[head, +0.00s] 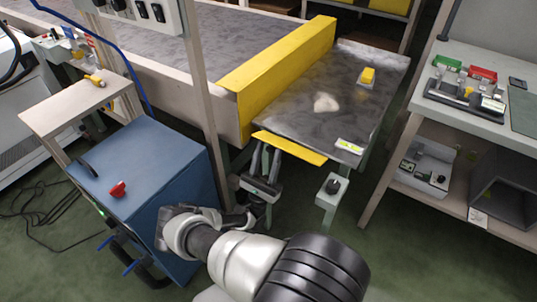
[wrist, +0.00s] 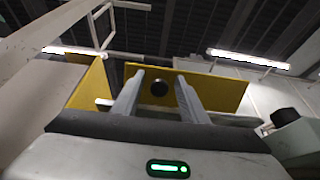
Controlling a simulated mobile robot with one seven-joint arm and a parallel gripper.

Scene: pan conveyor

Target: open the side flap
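The side flap (head: 297,149) shows in the head view as a narrow yellow strip along the near edge of a grey metal table (head: 310,105). In the wrist view it is a yellow panel (wrist: 215,92) with a round dark knob or hole (wrist: 159,88). My gripper (head: 266,151) is just below and in front of the flap's left part. In the wrist view my gripper (wrist: 160,82) has its two fingers apart, with the dark round part between them and nothing held. I cannot tell whether the fingers touch the panel.
A tall yellow guard (head: 280,65) divides the table from the conveyor (head: 190,45). A post with a small control box (head: 333,189) stands right of my gripper. A blue cabinet (head: 145,175) with a red knob is at left. A shelf unit (head: 470,110) with tools is at right.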

